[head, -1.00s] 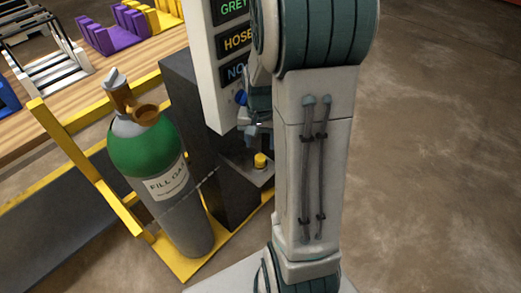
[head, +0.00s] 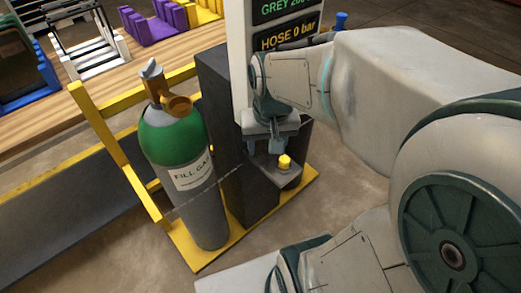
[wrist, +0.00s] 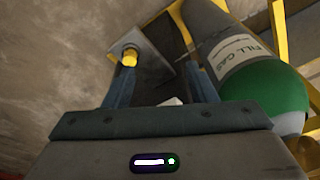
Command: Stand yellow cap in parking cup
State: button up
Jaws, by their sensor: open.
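The yellow cap (head: 285,161) stands upright on a small grey shelf (head: 283,178) on the side of the dark post. It also shows in the wrist view (wrist: 130,58), at the upper left beyond the left finger. A separate parking cup cannot be made out; what lies directly under the cap is too small to tell. My gripper (head: 263,147) is open and empty, pointing down just left of the cap and apart from it. Both fingers show in the wrist view (wrist: 162,88), with only a small pale patch low between them.
The green-topped FILL GAS cylinder (head: 192,185) stands close left of the dark post (head: 225,125) on a yellow frame (head: 187,248). The display panel (head: 243,70) rises behind my gripper. A wooden bench (head: 110,97) with racks is at upper left. Floor right of the shelf looks clear.

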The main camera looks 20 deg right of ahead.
jog(key=s+a, duration=0.1)
jog(key=s+n, duration=0.1)
jog(key=s, duration=0.1)
jog(key=s+a+r+n, duration=0.1)
jog(key=shift+s+a+t, duration=0.15)
jog(key=shift+a+t, duration=0.15)
jog(key=shift+a, duration=0.05)
jog(key=shift+r, duration=0.1)
jog(key=p+v, duration=0.2)
jog(key=w+p+v, duration=0.1)
jog(key=p+v, duration=0.1)
jog(key=shift+s+d+r, duration=0.1)
jog(key=shift+d+r, duration=0.05)
jog(key=shift+r, duration=0.25)
